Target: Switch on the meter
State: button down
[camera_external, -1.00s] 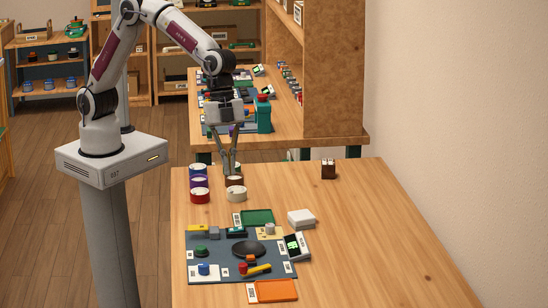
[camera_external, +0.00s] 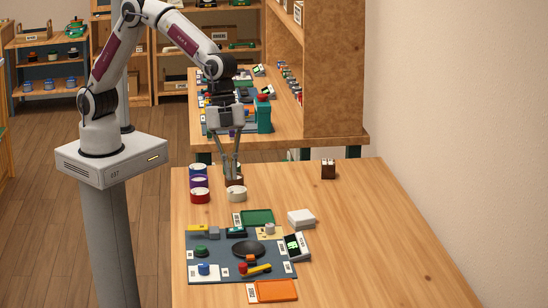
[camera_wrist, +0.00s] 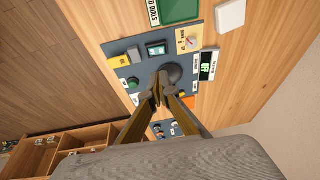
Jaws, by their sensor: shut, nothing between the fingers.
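A dark device with a lit green display (camera_external: 297,245), which looks like the meter, leans at the right edge of the blue-grey panel (camera_external: 215,246). In the wrist view its display (camera_wrist: 206,68) shows bright characters that look like OFF. A smaller dark unit with a green screen (camera_wrist: 157,49) sits at the panel's edge, and a beige plate with a dial (camera_wrist: 188,42) is beside it. My gripper (camera_external: 233,178) is shut and empty, by the small round tins and apart from the panel. In the wrist view its fingertips (camera_wrist: 163,84) cover part of the panel.
White, purple and red tins (camera_external: 200,187) stand at the table's back left. The panel also carries a black disc (camera_external: 248,249), a yellow lever (camera_external: 257,270) and a green knob (camera_external: 201,251). Green (camera_external: 257,216) and orange (camera_external: 274,291) trays flank it.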

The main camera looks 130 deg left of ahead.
send_over(240, 228)
jog(key=s, duration=0.1)
notch_tip(240, 228, down, 10)
jog(key=shift+s+f, duration=0.1)
jog(key=shift+f, duration=0.05)
jog(key=shift+a+f, duration=0.15)
jog(key=shift+f, duration=0.75)
jog(key=shift+w+f, duration=0.1)
jog(key=shift+w, duration=0.1)
